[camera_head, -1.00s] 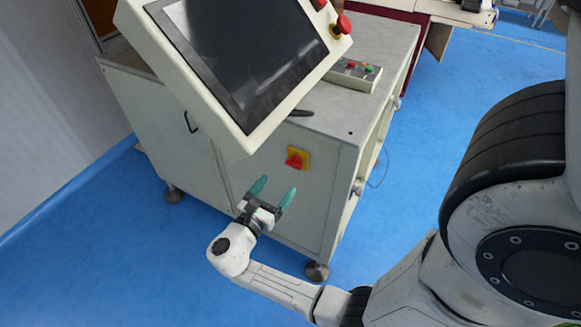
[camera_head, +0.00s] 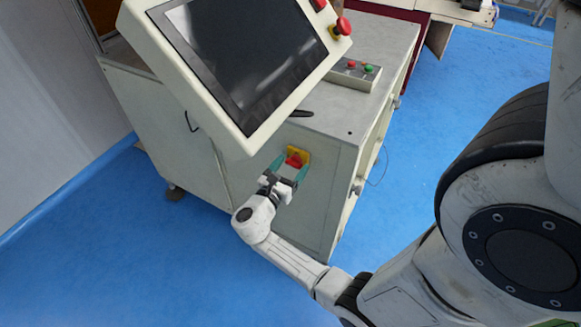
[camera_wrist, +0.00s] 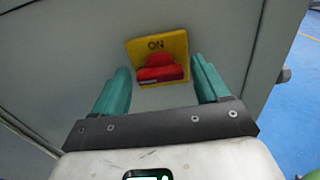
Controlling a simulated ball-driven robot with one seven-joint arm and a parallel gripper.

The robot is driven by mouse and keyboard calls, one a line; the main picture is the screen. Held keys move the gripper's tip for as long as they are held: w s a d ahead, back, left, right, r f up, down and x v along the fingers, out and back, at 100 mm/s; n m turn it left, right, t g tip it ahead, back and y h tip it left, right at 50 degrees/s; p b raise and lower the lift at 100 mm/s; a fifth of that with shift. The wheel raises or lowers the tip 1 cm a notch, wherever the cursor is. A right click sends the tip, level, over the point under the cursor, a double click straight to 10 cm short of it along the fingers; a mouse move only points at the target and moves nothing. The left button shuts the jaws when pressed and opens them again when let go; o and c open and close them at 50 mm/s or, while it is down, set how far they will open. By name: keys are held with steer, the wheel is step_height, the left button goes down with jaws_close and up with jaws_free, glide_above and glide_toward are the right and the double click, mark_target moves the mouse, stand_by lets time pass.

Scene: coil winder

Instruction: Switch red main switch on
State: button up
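The red main switch (camera_head: 294,160) is a red knob on a yellow plate on the side panel of the grey cabinet. In the wrist view the red knob (camera_wrist: 160,68) sits below the word ON on the yellow plate (camera_wrist: 178,42), with its handle lying roughly level. My gripper (camera_head: 289,167) is open, with its two green fingers (camera_wrist: 160,85) on the left and right of the knob. The fingers appear apart from the knob; whether their tips touch the panel cannot be told.
A tilted control panel (camera_head: 235,62) with a dark screen overhangs the cabinet (camera_head: 330,125) just above the switch. A red emergency button (camera_head: 343,25) is on its edge. A small button box (camera_head: 352,74) stands on top. Blue floor (camera_head: 150,260) is free around.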

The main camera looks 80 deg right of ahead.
steer(key=c, duration=0.9)
steer(key=shift+f+m, duration=0.1)
steer(key=shift+m, duration=0.2)
steer(key=m+b, duration=1.5)
steer(key=m, duration=0.2)
steer(key=shift+m, duration=0.3)
steer(key=o, duration=1.1)
steer(key=shift+c, duration=0.2)
